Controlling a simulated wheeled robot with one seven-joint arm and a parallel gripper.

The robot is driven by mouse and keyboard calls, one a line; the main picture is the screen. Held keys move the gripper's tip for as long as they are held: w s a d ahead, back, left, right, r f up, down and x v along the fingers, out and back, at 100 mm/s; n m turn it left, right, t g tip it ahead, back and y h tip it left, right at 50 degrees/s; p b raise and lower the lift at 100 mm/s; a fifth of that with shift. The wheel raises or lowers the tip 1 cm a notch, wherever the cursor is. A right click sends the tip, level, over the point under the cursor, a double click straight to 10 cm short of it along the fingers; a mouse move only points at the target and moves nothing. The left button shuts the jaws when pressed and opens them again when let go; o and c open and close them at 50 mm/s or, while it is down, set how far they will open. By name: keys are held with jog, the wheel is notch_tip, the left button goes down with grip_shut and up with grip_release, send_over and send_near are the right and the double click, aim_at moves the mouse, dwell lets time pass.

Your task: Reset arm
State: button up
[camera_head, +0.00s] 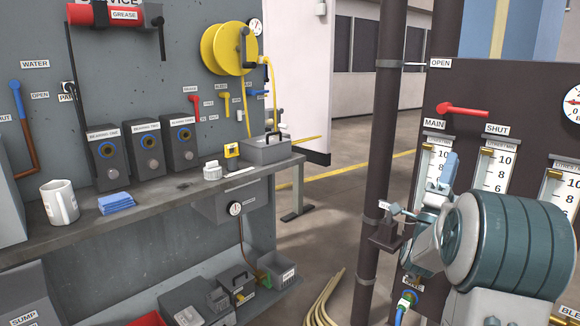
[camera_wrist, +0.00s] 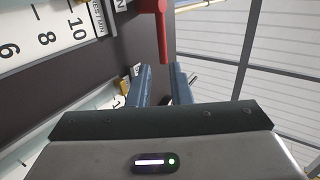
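My gripper (camera_wrist: 161,72) shows two blue-grey fingers apart in the wrist view, with no object held between them. A red lever handle (camera_wrist: 163,28) lies beyond the fingertips, apart from them. In the head view my gripper (camera_head: 449,162) is at the right, in front of the dark valve panel (camera_head: 462,85), below the MAIN label. My arm is bent there, and its large rounded link hides the lower panel. The red lever (camera_head: 463,109) on the panel lies sideways above my gripper.
White scales (camera_head: 497,165) and a gauge (camera_head: 573,103) are on the panel. A dark vertical pipe (camera_head: 384,110) stands at its left. A workbench (camera_head: 165,197) at left carries a mug (camera_head: 60,203), blue cloths (camera_head: 116,203) and grey boxes.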

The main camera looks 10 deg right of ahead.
jog(key=w+a+r+n+y+p, duration=0.3)
jog(key=a+n+y+p, duration=0.3)
jog(key=n+y, duration=0.15)
jog(key=w+a+r+n+y+p, duration=0.3)
jog(key=w+a+n+y+p, duration=0.1)
jog(key=a+n+y+p, duration=0.3)
jog(key=s+a+n+g+y+p, duration=0.5)
jog(key=s+a+p, duration=0.1)
jog(key=a, duration=0.2)
jog(key=s+a+n+g+y+p, duration=0.1)
jog(key=s+a+n+g+p, duration=0.1)
jog(key=s, duration=0.6)
jog(key=s+a+n+g+p, duration=0.3)
jog(key=s+a+g+p, duration=0.1)
jog(key=s, duration=0.4)
jog(key=s+a+n+g+y+p, duration=0.1)
jog(key=s+a+n+g+p, duration=0.1)
jog(key=s, duration=0.5)
jog(key=n+g+p, duration=0.1)
jog(key=g+p, duration=0.1)
jog(key=p, duration=0.1)
jog(key=shift+s+a+f+g+y, duration=0.25)
jog(key=shift+s+a+g+y, duration=0.1)
jog(key=shift+s+a+g, duration=0.05)
